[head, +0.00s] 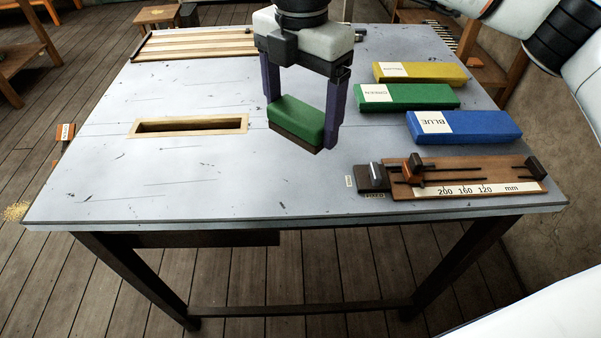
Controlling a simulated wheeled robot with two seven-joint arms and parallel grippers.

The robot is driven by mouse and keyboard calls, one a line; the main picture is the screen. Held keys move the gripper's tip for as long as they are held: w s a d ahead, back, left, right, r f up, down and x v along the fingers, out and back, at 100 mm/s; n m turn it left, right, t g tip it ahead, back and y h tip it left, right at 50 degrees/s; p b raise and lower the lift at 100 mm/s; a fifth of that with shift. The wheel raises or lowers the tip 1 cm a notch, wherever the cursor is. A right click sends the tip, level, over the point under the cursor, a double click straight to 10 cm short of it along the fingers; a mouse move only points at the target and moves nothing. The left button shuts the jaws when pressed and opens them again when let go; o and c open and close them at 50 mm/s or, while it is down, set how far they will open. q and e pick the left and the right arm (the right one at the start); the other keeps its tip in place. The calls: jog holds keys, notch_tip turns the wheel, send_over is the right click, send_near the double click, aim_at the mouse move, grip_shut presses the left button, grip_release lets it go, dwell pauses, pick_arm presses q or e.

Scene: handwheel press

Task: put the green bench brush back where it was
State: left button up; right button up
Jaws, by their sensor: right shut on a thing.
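The green bench brush (297,119) is a green block with a dark brown underside, seen in the head view at the middle of the table. My right gripper (301,115) points down and is shut on it, with one purple finger at each end of the block. The brush appears held over the grey tabletop (240,185); I cannot tell how large the gap below it is. My left gripper is not in view.
A wood-framed slot (190,126) lies left of the brush. Yellow (420,73), green (407,97) and blue (464,127) labelled blocks lie right. A scaled wooden fixture (465,177) sits front right, a slatted board (197,43) back left. The front-left tabletop is clear.

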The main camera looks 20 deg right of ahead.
aim_at(301, 174)
notch_tip(301, 174, down, 10)
jog(key=shift+r+p, duration=0.1)
jog(key=shift+p, duration=0.5)
jog(key=shift+f, duration=0.25)
jog(key=o, duration=1)
notch_tip(301, 174, up, 12)
jog(key=shift+r+b, duration=0.2)
jog(key=shift+b, duration=0.3)
